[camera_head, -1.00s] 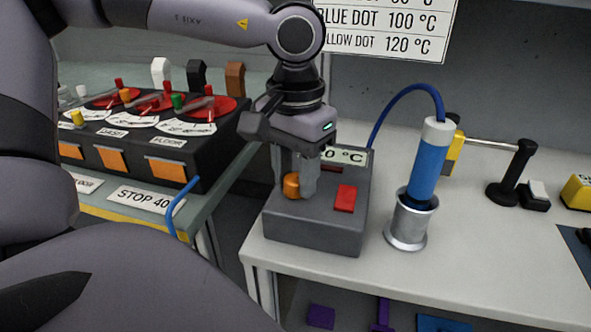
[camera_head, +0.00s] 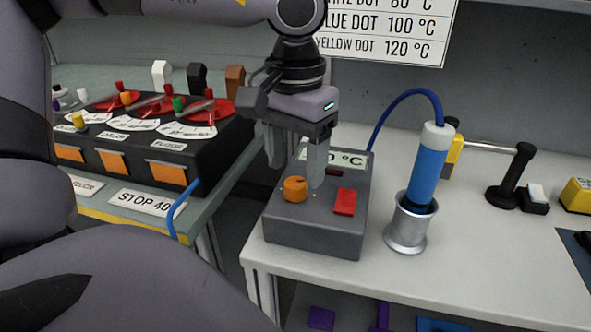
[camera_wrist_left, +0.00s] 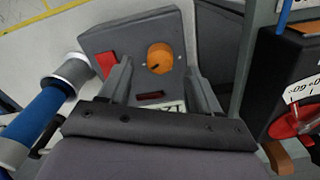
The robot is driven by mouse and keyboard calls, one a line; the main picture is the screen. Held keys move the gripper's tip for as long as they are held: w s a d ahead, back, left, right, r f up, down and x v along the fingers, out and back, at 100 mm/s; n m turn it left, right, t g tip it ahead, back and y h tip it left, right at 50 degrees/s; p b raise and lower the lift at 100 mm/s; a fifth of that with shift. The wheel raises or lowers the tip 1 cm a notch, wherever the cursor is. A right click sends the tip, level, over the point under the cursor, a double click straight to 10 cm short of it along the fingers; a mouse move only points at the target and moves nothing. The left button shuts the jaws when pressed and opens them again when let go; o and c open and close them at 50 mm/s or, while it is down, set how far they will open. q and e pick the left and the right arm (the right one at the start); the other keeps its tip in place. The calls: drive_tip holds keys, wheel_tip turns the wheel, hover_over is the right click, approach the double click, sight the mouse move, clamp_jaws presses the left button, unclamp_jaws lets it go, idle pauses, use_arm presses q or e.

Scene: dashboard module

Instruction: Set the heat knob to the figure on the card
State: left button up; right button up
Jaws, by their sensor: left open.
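The orange heat knob (camera_head: 295,189) sits on top of the grey control box (camera_head: 316,235), beside a red switch (camera_head: 345,201). The box's display (camera_head: 350,158) ends in "0 °C"; its first digits are hidden behind a finger. The card (camera_head: 390,35) on the back wall reads blue dot 100 °C and yellow dot 120 °C; its upper line is partly cut off. My left gripper (camera_head: 294,168) is open and empty, its fingertips above and behind the knob. In the left wrist view the knob (camera_wrist_left: 160,58) shows between the spread fingers, apart from both. My right gripper is not in view.
A blue-handled tool (camera_head: 427,170) stands in a metal holder (camera_head: 410,222) right of the box, its blue cable arching behind. A black panel (camera_head: 150,150) with red dials and orange switches stands at left. A black stand (camera_head: 512,180) is farther right.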

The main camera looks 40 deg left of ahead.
sight(296, 181)
use_arm(q)
wheel_tip(296, 181, up, 3)
drive_tip(key=shift+r, duration=0.55)
